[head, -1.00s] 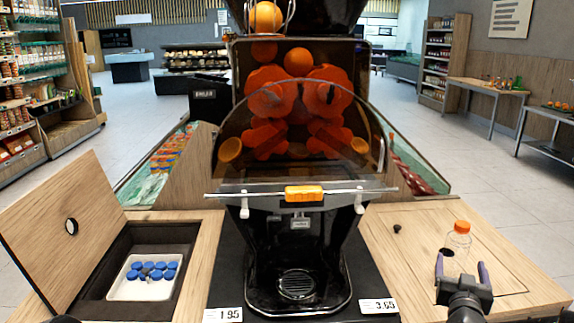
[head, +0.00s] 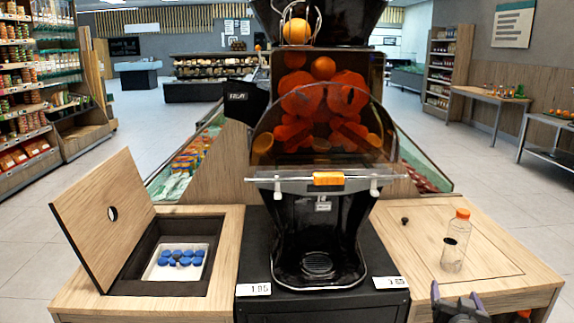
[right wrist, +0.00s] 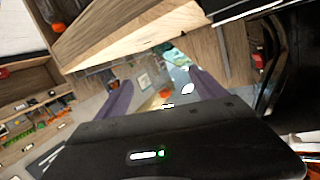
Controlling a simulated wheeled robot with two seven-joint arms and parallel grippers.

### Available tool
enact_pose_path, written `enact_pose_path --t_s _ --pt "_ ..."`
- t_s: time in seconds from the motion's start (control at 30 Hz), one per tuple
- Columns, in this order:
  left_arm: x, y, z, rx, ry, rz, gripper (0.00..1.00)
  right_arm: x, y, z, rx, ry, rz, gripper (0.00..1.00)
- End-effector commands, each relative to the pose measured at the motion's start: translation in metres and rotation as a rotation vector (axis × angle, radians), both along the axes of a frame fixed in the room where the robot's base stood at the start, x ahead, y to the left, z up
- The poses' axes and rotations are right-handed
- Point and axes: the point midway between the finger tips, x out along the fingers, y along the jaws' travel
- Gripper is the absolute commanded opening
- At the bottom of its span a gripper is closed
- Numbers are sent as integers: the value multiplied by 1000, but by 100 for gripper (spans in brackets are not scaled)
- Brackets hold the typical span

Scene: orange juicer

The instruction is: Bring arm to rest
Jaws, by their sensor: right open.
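My right gripper (head: 457,298) is at the bottom right of the head view, in front of the counter's near edge. Its two purple fingers (right wrist: 158,96) are apart in the right wrist view, with nothing between them. A clear bottle with an orange cap (head: 455,243) stands upright on the right wooden counter, beyond the gripper and apart from it. The orange juicer (head: 318,200) stands in the middle, with oranges behind its tinted cover. My left gripper does not show.
At left, a wooden lid (head: 95,235) stands open beside a recess with a white tray (head: 160,272) of blue caps. Price tags (head: 253,289) lie before the juicer. Open floor lies right of the counter.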

Motion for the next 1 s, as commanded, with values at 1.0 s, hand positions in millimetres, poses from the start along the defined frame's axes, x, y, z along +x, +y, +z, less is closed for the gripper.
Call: enact_pose_path --t_s 1.0 --pt "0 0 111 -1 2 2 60 -318 363 -236 620 1219 522 80"
